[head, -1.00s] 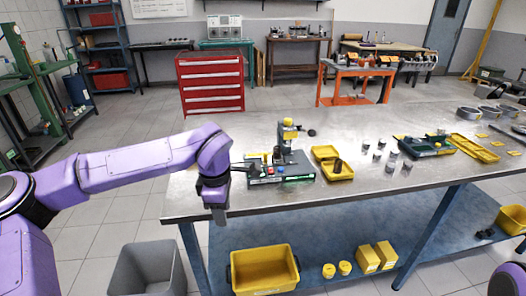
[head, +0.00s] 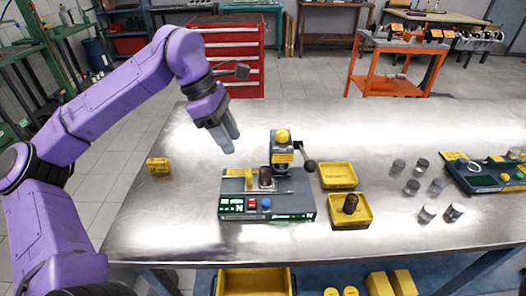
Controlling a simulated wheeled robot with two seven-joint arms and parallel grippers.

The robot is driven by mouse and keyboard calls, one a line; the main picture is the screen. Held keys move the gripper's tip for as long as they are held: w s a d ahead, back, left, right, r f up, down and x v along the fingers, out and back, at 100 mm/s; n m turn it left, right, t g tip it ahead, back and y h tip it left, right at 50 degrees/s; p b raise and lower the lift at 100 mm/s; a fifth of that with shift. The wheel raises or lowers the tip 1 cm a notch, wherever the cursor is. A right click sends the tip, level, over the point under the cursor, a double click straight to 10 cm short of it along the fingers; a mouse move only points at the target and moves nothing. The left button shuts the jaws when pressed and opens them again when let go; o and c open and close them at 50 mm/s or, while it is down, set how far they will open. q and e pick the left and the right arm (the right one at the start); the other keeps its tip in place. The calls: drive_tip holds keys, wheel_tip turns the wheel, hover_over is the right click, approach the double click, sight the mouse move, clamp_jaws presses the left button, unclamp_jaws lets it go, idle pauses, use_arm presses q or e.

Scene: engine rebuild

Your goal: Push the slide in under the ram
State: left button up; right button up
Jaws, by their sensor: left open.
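A small dark green press (head: 282,152) with a yellow cap and a black-knobbed lever stands on a flat base (head: 268,205) on the table. The base carries a red and a blue button. The ram faces the front of the press; its lower end is hard to make out. A slide (head: 237,182) with yellow parts lies on the left of the base, and a dark cylinder (head: 265,177) stands beside it, in front of the press column. My left gripper (head: 229,140) is open and empty, pointing down above the table, behind and left of the base, touching nothing. My right gripper is out of view.
Two yellow trays (head: 337,176) sit right of the press; the front one holds a dark cylinder (head: 351,204). Several metal cylinders (head: 412,187) stand further right. A yellow block (head: 158,166) stands at the table's left. The table between it and the base is clear.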

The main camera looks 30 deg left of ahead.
sight(249, 174)
use_arm(q)
drive_tip(key=x, duration=1)
drive_tip(key=shift+s, duration=0.55)
drive_tip(key=shift+w+f, duration=0.1)
drive_tip(key=shift+w, duration=0.05)
clamp_jaws()
